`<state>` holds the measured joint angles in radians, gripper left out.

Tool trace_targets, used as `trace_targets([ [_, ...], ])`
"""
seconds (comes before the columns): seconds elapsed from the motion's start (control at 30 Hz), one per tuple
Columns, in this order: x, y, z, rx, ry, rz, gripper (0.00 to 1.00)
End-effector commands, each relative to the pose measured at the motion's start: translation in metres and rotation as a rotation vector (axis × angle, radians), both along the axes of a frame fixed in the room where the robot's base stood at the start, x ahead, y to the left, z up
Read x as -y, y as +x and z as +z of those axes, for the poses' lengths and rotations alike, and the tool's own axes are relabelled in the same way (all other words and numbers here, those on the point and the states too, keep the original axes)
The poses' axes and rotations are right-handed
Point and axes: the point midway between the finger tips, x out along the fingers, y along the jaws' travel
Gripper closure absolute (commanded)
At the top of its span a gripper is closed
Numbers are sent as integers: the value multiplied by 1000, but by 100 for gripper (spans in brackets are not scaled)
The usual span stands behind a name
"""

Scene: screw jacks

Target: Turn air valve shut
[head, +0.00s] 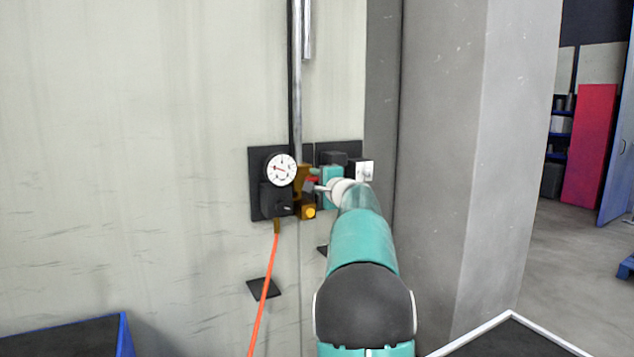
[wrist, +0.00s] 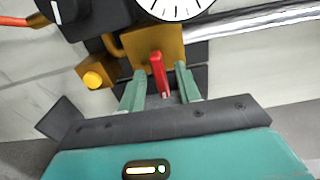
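The air valve is a brass body (wrist: 155,48) with a red lever handle (wrist: 158,72), seen in the wrist view. In the head view the brass body (head: 304,178) sits right of the gauge, partly hidden by my arm. My gripper (wrist: 160,82) is open, with its two green fingers apart on either side of the red handle. The handle's end lies between the fingers, with gaps visible on both sides. In the head view my gripper (head: 318,180) is at the valve, and its fingers are too small to make out clearly.
A round white gauge (head: 280,169) is mounted left of the valve. An orange hose (head: 264,300) hangs below it. A yellow knob (wrist: 93,80) sits beside the brass body. A vertical metal pipe (head: 296,80) runs up the wall. A grey pillar (head: 450,150) stands right of my arm.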

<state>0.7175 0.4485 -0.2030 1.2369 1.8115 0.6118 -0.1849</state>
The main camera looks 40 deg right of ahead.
Motion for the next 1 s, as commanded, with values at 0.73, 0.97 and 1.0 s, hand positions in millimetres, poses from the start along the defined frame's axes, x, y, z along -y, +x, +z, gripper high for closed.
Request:
trace_targets([
  [0.73, 0, -1, 0, 7, 23, -1, 100],
  [0.97, 1, -1, 0, 38, 119, -1, 100],
  [1.0, 1, -1, 0, 46, 145, -1, 100],
])
